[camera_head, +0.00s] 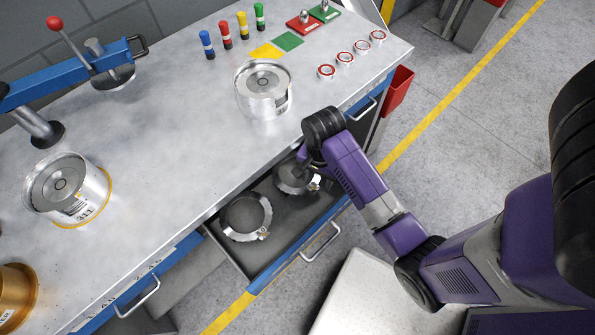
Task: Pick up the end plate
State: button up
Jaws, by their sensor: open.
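An open drawer (258,262) under the workbench holds two round metal parts. The left part (233,233) is a ring with a small clamp-like piece on its rim, and it lies clear of my arm. The right part (286,184) is partly hidden by my purple arm and gripper. My gripper (309,178) is open and points down at the right part's far right side. I cannot tell whether it touches the part. No label shows which of these is the end plate.
The metal workbench (160,165) carries silver cans, one in the middle (263,88) and one at left (66,187). A blue lever press (75,80) stands at the back left. Small coloured bottles (226,36) and white-red rings (345,58) sit farther right.

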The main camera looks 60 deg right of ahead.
jog(key=shift+f, duration=0.15)
grip_shut()
dwell(0.4)
dwell(1.1)
